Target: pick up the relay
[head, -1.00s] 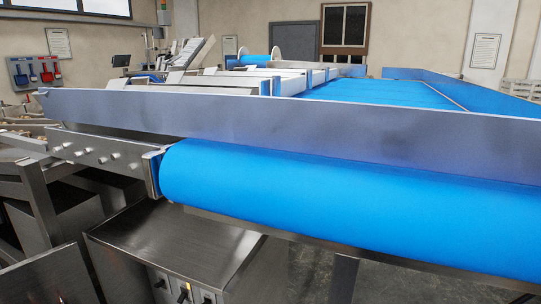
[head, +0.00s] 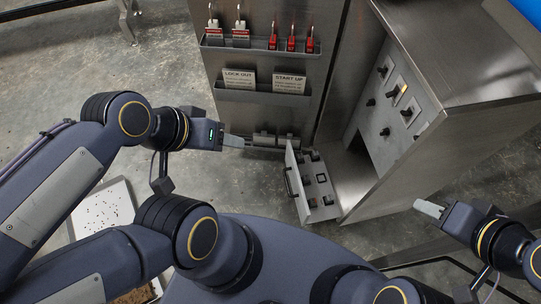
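I cannot single out the relay with certainty. Small grey blocks (head: 264,138) sit on a low ledge of the lockout board, and small dark parts (head: 320,178) are on the inner face of a low open door panel (head: 297,183). My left gripper (head: 240,141) points right, just left of the grey blocks in the picture; its fingers look empty. My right gripper (head: 422,206) points left, in front of the steel cabinet and apart from it, and also looks empty. The fingers of each overlap from this angle, so their opening is unclear.
The steel cabinet (head: 455,60) has a control panel (head: 396,108) of knobs and switches. The lockout board (head: 262,60) holds padlocks, red tags and two cards. A speckled tray (head: 103,208) lies at left behind my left arm. Concrete floor is open at upper left.

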